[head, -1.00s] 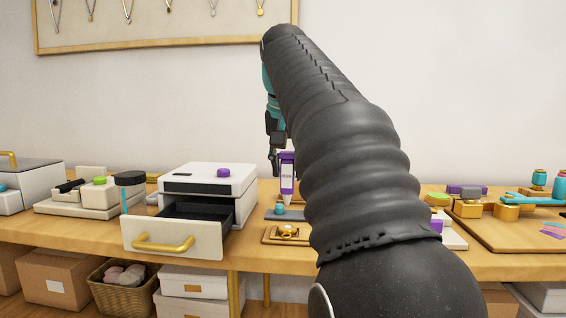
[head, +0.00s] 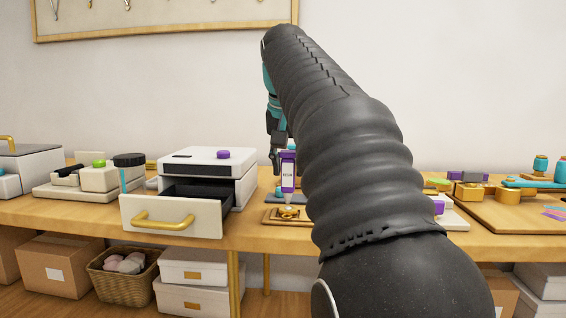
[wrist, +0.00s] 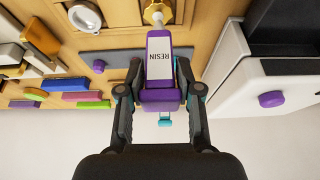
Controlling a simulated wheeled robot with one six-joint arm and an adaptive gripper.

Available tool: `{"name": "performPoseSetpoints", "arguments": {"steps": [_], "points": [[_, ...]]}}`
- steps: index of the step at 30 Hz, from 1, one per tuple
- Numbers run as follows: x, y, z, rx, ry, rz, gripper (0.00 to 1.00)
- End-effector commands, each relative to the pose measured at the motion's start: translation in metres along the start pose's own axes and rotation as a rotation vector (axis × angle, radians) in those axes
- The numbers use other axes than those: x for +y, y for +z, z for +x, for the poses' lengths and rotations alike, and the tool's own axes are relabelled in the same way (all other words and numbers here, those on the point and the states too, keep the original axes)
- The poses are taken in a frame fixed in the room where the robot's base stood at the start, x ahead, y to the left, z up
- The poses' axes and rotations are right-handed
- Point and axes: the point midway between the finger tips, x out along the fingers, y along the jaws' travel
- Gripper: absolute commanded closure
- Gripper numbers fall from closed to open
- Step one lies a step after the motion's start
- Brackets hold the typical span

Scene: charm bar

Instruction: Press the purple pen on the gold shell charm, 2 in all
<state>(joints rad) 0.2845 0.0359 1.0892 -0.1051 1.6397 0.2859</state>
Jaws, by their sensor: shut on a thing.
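The purple pen (head: 288,176) has a white label reading RESIN and a pale nozzle, and hangs upright with the nozzle down. It also shows in the wrist view (wrist: 160,62). My gripper (wrist: 160,92) is shut on the purple pen, one finger on each side. In the head view my gripper (head: 281,160) is partly hidden behind my arm. The gold shell charm (head: 288,211) lies on a small wooden tray (head: 271,219). The nozzle is right over the charm or touching it; I cannot tell which. The charm shows at the top of the wrist view (wrist: 157,12).
An open drawer (head: 172,215) juts from a white box (head: 212,163) with a purple knob, left of the tray. A dark-lidded jar (head: 129,172) stands further left. A wooden board (head: 510,220) with gold and teal items is at right. My arm hides the middle counter.

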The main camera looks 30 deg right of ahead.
Motion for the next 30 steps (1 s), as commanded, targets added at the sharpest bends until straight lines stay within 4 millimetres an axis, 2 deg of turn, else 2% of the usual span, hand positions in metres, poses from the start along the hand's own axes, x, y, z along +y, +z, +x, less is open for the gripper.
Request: {"name": "performPoseSetpoints", "arguments": {"steps": [30], "points": [[0.0006,0.0023,0.0088,0.0,-0.001,0.0,1.0]]}}
